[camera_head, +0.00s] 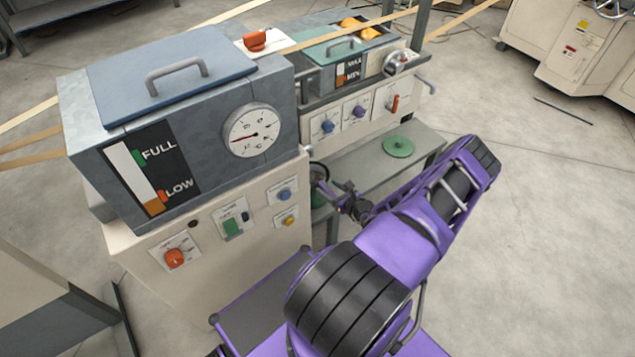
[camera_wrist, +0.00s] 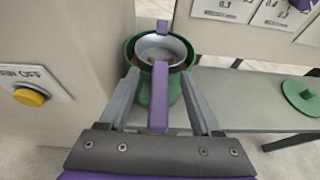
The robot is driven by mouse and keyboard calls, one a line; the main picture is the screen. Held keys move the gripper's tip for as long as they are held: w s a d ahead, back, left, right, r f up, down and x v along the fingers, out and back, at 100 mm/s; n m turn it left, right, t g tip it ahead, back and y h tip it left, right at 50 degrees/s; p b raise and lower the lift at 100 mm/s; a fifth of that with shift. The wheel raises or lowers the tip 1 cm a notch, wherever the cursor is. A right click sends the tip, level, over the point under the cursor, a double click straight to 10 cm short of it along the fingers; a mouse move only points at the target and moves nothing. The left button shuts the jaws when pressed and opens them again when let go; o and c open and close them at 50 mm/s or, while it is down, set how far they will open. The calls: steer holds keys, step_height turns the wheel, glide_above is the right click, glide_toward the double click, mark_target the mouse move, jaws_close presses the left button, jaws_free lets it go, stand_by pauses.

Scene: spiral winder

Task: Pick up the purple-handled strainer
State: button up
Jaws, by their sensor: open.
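The strainer (camera_wrist: 163,48) has a round grey bowl and a purple handle (camera_wrist: 158,100). In the wrist view its bowl sits in the mouth of a green pot (camera_wrist: 132,48), with a small purple tab on the far rim. The handle points toward me and lies between the two fingers of my gripper (camera_wrist: 159,78). The fingers are open, with a visible gap on each side of the handle. In the head view my gripper (camera_head: 345,192) is beside the cream machine, above the low bench. There the green pot (camera_head: 318,199) is mostly hidden and the strainer is hard to make out.
The machine's side wall (camera_wrist: 60,50) with a yellow button stands close on the left. A grey bench (camera_head: 365,165) holds a green lid (camera_head: 398,146) to the right. A second control panel (camera_head: 355,115) rises behind the bench. The floor at right is open.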

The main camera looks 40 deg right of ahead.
mark_target(321, 182)
steer(key=x, duration=0.3)
steer(key=shift+w+d, duration=0.15)
steer(key=shift+w, duration=0.2)
jaws_close()
